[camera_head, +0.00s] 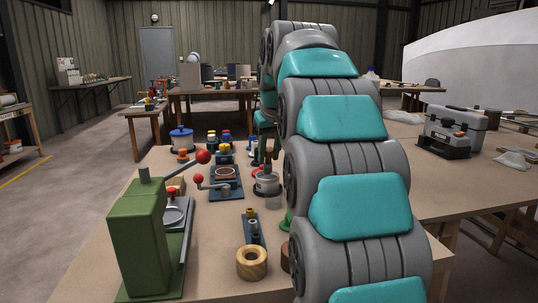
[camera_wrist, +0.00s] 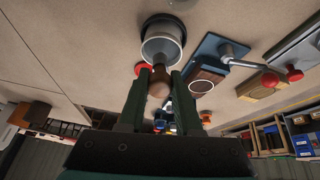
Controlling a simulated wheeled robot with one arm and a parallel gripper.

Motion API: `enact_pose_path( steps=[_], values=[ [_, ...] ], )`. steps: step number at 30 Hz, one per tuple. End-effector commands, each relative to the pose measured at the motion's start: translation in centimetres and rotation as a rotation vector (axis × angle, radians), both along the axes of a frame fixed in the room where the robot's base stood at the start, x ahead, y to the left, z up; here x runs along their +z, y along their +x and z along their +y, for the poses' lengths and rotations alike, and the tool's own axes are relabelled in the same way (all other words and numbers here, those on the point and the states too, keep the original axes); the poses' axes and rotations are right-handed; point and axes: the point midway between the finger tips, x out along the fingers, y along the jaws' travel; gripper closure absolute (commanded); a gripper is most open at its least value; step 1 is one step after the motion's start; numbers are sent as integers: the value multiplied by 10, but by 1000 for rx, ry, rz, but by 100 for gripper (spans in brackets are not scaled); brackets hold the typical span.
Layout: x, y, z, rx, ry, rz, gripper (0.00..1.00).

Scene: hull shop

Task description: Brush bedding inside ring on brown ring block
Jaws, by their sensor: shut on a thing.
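My gripper (camera_wrist: 160,92) is shut on the rounded wooden handle of a brush (camera_wrist: 158,84), seen between its two dark green fingers in the wrist view. The brush handle stands upright at a grey round pot (camera_head: 267,185), which also shows in the wrist view (camera_wrist: 163,46); the bristles are hidden, seemingly inside the pot. The brown ring block (camera_head: 225,173) sits on a blue base, left of the pot in the head view. Its pale ring (camera_wrist: 202,86) shows on top in the wrist view; whether bedding lies inside it is too small to tell. My arm hides part of the bench.
A lever with a red ball (camera_head: 198,179) reaches beside the ring block. A green press (camera_head: 140,238) stands front left, a wooden ring (camera_head: 252,262) in front. Several small bottles and a blue-lidded pot (camera_head: 181,138) stand behind. Bare bench lies between press and wooden ring.

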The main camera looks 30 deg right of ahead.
Motion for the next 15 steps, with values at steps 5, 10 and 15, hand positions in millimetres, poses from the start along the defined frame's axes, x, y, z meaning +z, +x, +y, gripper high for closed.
enact_pose_path(
  steps=[5,10,15],
  values=[
    [17,0,0,0,-1,-3,100],
    [30,1,0,-1,-2,-5,100],
    [41,0,0,-1,-2,-4,100]
  ],
)
